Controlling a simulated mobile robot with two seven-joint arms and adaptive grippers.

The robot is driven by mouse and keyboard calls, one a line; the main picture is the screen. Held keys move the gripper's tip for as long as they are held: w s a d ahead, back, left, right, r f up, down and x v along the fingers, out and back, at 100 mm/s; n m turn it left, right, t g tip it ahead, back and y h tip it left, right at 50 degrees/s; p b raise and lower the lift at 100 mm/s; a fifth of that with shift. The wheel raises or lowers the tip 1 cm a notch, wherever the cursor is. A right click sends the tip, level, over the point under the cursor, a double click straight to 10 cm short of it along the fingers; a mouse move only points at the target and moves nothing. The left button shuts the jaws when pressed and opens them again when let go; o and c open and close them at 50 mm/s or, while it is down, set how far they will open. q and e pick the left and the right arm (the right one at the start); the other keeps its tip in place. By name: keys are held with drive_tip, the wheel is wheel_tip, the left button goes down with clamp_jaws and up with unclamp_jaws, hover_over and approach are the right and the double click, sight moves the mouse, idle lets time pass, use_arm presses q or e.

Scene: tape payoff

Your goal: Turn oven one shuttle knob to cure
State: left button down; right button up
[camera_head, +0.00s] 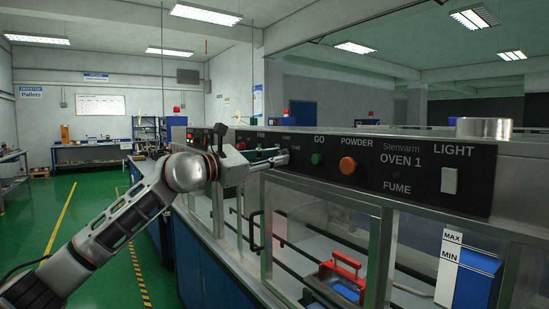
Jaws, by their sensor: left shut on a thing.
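The oven one control panel (410,172) is a black strip along the top of the metal oven, labelled OVEN 1. My left gripper (282,158) reaches in from the left and is at the panel, just left of the green GO button (317,159). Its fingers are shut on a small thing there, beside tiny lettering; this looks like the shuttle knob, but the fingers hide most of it. The way the knob points cannot be told. My right gripper is not in view.
Right of the GO button are an orange POWDER button (347,165) and a white LIGHT switch (449,181). Below, behind clear panes, are a red handle (347,266) and a blue container (476,278). The green floor (92,235) at left is open.

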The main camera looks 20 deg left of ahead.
use_arm(q)
drive_tip(key=c, duration=1.8)
unclamp_jaws()
drive_tip(key=v, duration=1.2)
drive_tip(key=shift+f, duration=0.1)
